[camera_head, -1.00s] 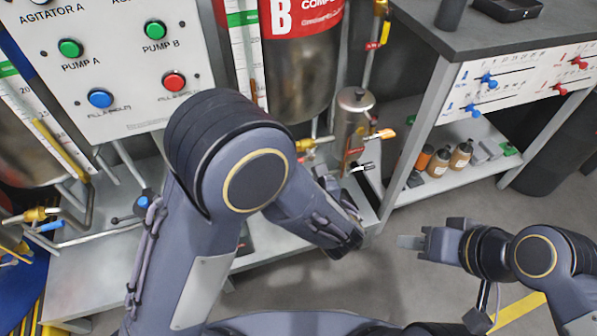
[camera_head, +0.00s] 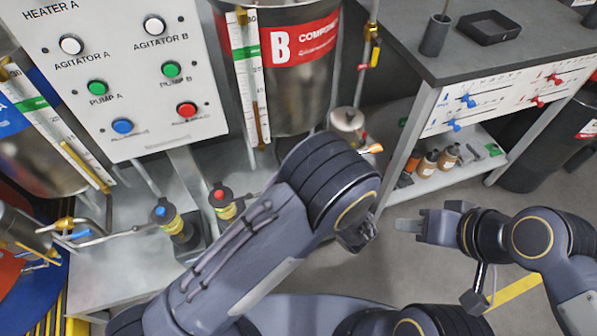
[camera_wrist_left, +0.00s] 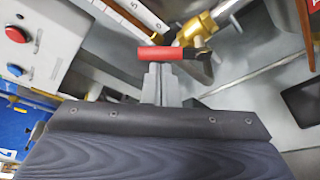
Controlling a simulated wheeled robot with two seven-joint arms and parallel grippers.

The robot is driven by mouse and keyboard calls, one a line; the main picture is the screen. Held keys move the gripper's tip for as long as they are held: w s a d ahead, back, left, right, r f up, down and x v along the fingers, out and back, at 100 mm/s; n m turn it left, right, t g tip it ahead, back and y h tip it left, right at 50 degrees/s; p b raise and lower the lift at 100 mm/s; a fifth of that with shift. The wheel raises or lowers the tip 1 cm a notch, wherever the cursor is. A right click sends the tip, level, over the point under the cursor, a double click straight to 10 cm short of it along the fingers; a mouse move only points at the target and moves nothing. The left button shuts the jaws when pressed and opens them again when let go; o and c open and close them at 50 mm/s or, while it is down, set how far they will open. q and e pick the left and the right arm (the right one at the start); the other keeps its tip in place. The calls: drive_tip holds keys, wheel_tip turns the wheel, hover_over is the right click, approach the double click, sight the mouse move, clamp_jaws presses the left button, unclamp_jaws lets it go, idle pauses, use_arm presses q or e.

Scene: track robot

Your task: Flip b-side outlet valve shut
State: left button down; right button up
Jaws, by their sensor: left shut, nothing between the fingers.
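In the left wrist view my left gripper (camera_wrist_left: 160,82) is shut and empty. Its fingertips are right at a red valve handle (camera_wrist_left: 160,52) with a dark end; I cannot tell whether they touch. A brass valve body (camera_wrist_left: 205,28) sits just behind the handle. In the head view my left arm hides the left gripper and this handle. The tank marked B (camera_head: 298,85) stands behind the arm. My right gripper (camera_head: 408,225) points left over the floor, away from the valves; whether its fingers are apart does not show.
A control panel (camera_head: 125,75) with buttons stands at left. Red-topped (camera_head: 220,196) and blue-topped (camera_head: 160,212) fittings stand lower left. A grey workbench (camera_head: 475,50) is at right, with bottles below.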

use_arm(q)
drive_tip(key=m, duration=0.1)
drive_tip(key=d+m+y+p, duration=0.1)
drive_tip(key=m, duration=0.1)
drive_tip(key=r+m+p, duration=0.1)
drive_tip(key=shift+w+d+r+m+t+y, duration=0.1)
drive_tip(key=shift+w+d+m+t+y, duration=0.2)
drive_tip(key=shift+d+t, duration=0.1)
use_arm(e)
wheel_tip(320, 180, up, 3)
use_arm(q)
drive_tip(key=shift+a, duration=0.15)
